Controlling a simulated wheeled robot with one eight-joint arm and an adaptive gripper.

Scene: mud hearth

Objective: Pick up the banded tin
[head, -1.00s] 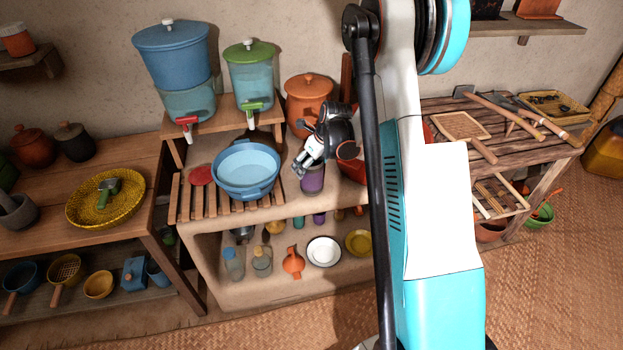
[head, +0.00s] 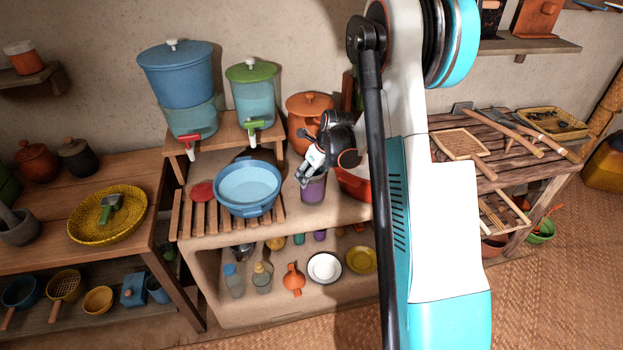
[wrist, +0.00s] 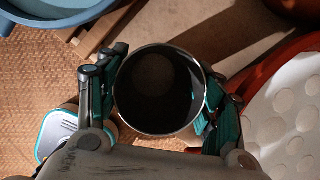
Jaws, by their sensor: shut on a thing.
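The banded tin (head: 313,189) is a purple, open-topped cylinder with a paler rim. It is upright over the clay hearth top, right of the blue basin. My gripper (head: 317,168) comes down from above and is shut on it. In the wrist view the tin (wrist: 160,91) shows as a round metal rim with a dark inside, between the two fingers of my gripper (wrist: 163,96). Whether its base touches the hearth top is hard to tell. My arm hides part of the area to its right.
A blue basin (head: 249,187) stands close left on wooden slats. A red-orange pan (head: 352,180) is close right, partly behind my arm. An orange lidded pot (head: 308,118) stands behind. A niche below holds a white plate (head: 324,267) and several small vessels.

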